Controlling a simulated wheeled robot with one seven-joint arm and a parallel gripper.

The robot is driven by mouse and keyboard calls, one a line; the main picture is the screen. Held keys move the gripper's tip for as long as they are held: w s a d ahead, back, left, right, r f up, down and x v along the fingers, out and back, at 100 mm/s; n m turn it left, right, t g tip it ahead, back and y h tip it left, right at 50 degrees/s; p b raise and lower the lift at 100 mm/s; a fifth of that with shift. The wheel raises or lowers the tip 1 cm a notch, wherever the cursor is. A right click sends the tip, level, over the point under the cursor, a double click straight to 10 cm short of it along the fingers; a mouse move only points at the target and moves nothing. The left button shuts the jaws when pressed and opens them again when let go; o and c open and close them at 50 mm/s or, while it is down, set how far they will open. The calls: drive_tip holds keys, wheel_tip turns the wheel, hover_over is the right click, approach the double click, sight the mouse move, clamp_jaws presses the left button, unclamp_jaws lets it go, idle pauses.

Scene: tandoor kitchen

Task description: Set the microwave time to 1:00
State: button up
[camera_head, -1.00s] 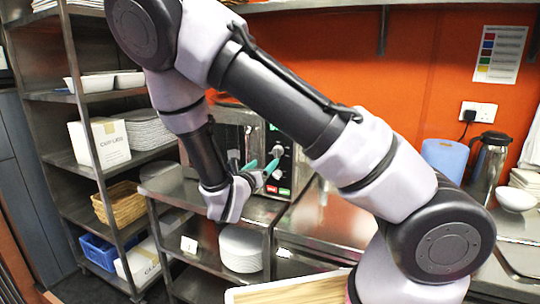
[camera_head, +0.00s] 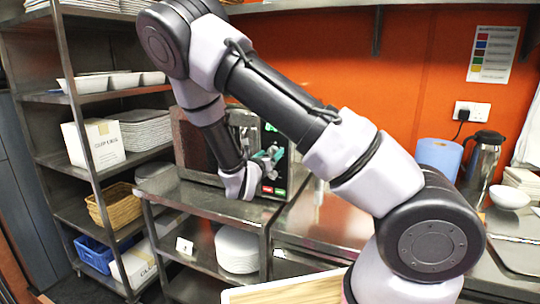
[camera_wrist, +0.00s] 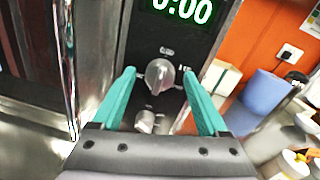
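The microwave (camera_head: 188,148) stands on the steel counter behind my arm, and my forearm hides part of its front. In the wrist view its dark control panel shows a green display (camera_wrist: 183,10) that is cut off at the top and appears to read 0:00. Below it is a round silver knob (camera_wrist: 159,75), with a second knob (camera_wrist: 146,121) lower down. My gripper (camera_wrist: 162,80) has two teal fingers, open and apart, one on each side of the upper knob. I cannot tell whether they touch it. In the head view my gripper (camera_head: 268,158) is at the panel, above the red and green buttons (camera_head: 273,191).
A steel rack (camera_head: 75,98) with dishes, a box and baskets stands on the left. A stack of plates (camera_head: 237,250) sits on the shelf below the microwave. A blue container (camera_head: 440,156) and a steel jug (camera_head: 484,165) are on the right counter.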

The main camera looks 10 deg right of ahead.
clamp_jaws()
drive_tip(key=shift+m, duration=0.4)
drive_tip(key=m, duration=0.5)
drive_tip(key=shift+f+m, duration=0.1)
drive_tip(key=shift+m, duration=0.2)
drive_tip(key=m, duration=0.5)
drive_tip(key=shift+f+m+h, duration=0.1)
drive_tip(key=shift+m+h, duration=0.2)
drive_tip(key=shift+h, duration=0.1)
drive_tip(key=shift+o, duration=0.6)
unclamp_jaws()
